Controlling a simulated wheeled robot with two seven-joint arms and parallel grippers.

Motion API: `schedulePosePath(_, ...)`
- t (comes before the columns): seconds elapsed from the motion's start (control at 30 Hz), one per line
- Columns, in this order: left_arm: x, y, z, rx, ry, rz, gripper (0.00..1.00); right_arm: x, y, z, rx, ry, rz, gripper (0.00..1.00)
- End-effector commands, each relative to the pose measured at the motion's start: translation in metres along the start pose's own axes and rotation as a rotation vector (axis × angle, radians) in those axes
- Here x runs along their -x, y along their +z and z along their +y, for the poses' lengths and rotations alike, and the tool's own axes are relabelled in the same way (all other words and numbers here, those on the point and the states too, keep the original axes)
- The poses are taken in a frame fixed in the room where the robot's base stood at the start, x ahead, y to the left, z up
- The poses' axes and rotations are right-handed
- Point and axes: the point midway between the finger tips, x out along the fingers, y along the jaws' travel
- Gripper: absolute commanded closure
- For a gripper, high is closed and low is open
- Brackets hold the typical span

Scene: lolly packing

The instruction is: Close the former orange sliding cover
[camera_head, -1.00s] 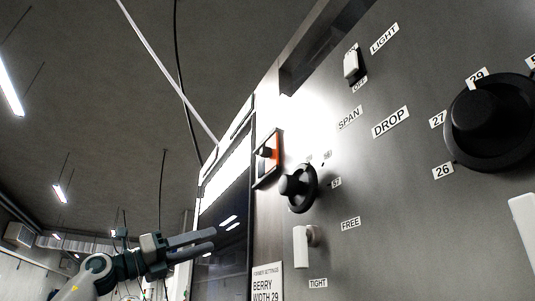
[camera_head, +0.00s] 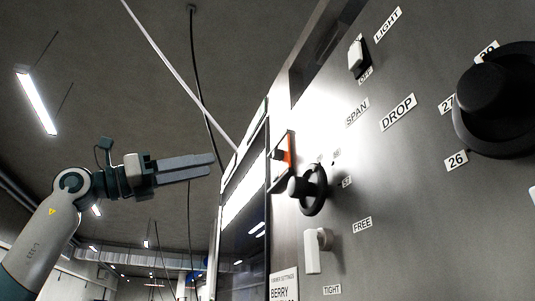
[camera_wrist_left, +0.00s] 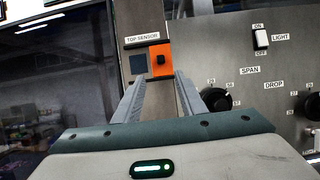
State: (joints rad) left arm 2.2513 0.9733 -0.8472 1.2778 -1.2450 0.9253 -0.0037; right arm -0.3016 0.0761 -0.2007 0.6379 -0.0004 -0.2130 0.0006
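The orange sliding cover (camera_head: 288,150) sits in a small frame at the left edge of the metal panel, with a black knob on it. In the left wrist view the cover (camera_wrist_left: 163,70) is on the right of the frame under the TOP SENSOR label, and a dark square window (camera_wrist_left: 139,64) shows uncovered beside it on the left. My left gripper (camera_head: 213,165) is left of the panel, pointing toward it. In the left wrist view its fingers (camera_wrist_left: 160,76) are apart and empty, with the cover ahead between their tips. My right gripper is not in view.
The panel carries a black SPAN dial (camera_head: 311,189), a white FREE/TIGHT lever (camera_head: 314,250), a large black DROP dial (camera_head: 497,100) and a white LIGHT switch (camera_head: 357,57). A dark glass window (camera_head: 243,225) lies left of the panel. The space around my left gripper looks clear.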

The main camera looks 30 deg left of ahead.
Motion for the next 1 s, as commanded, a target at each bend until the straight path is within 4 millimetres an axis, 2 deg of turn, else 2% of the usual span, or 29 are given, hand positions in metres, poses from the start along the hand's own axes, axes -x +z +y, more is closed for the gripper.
schedulePosePath(0.17, -0.007, 0.001, 0.0, 0.001, -0.001, 0.0, 0.62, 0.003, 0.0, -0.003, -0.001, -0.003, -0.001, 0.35)
schedulePosePath(0.37, -0.028, 0.002, 0.0, 0.001, -0.001, 0.002, 0.62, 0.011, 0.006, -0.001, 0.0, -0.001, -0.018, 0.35)
schedulePosePath(0.5, -0.051, 0.003, 0.0, 0.002, -0.002, 0.002, 0.62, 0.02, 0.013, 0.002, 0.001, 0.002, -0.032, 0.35)
schedulePosePath(1.0, -0.14, 0.003, 0.0, 0.002, -0.001, 0.002, 0.62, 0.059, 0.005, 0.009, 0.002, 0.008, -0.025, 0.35)
